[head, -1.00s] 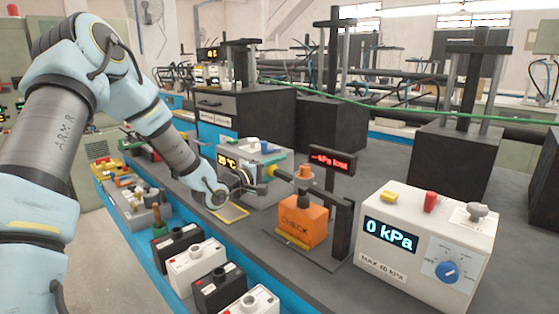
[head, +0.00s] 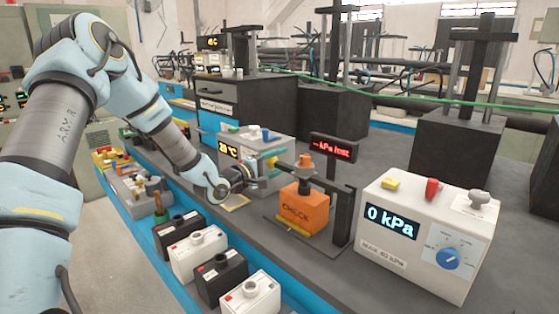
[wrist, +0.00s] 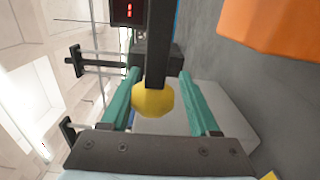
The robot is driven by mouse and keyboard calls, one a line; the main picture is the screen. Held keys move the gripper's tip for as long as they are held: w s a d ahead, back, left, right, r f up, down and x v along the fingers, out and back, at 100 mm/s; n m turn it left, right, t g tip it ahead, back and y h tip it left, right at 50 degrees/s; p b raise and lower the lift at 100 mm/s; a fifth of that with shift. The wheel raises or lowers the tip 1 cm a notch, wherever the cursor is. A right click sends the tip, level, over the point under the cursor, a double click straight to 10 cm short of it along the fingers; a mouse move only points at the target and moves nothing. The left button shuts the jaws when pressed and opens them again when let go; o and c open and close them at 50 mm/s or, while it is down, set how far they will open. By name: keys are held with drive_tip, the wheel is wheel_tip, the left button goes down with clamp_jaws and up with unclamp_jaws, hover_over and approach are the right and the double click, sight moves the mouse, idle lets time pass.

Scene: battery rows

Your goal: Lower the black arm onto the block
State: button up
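The black arm (head: 328,182) runs sideways from a black post (head: 341,222) and stands above the orange block (head: 304,208) marked CHECK. An orange plug (head: 305,162) sits on the arm over the block. In the wrist view the black arm (wrist: 156,45) ends in a yellow knob (wrist: 153,99). My gripper (head: 269,165) is at the arm's free end, left of the block. In the wrist view its teal fingers (wrist: 159,88) stand apart on both sides of the knob. A gap shows on the right; contact on the left is unclear. The block's edge (wrist: 275,22) is at top right.
A white box (head: 430,230) reading 0 kPa stands at right. A red display (head: 333,148) is behind the arm. Several black and white batteries (head: 197,255) line the front. A grey box (head: 253,145) stands behind my gripper.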

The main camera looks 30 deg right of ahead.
drive_tip(key=shift+o, duration=1.4)
drive_tip(key=shift+r, duration=0.1)
drive_tip(key=b+v, duration=0.2)
drive_tip(key=v, duration=0.8)
drive_tip(key=shift+a, duration=0.4)
drive_tip(key=w+a+f+m+t+y, duration=0.15)
drive_tip(key=a+f+y, duration=0.35)
drive_tip(key=a, duration=0.5)
drive_tip(key=w+a+f+m+t+y, duration=0.1)
drive_tip(key=w+a+f+m+y, duration=0.15)
drive_tip(key=a+y, duration=0.55)
drive_tip(key=s+a+r+g+y, duration=0.1)
drive_tip(key=s+a+g+y, duration=0.1)
drive_tip(key=s+a, duration=0.5)
drive_tip(key=s+a+r+g+y, duration=0.1)
drive_tip(key=s+a+g+y, duration=0.1)
drive_tip(key=s+a, duration=0.5)
drive_tip(key=a+g, duration=0.1)
drive_tip(key=a, duration=0.2)
drive_tip(key=shift+s+a+r, duration=0.3)
drive_tip(key=shift+s+a, duration=0.05)
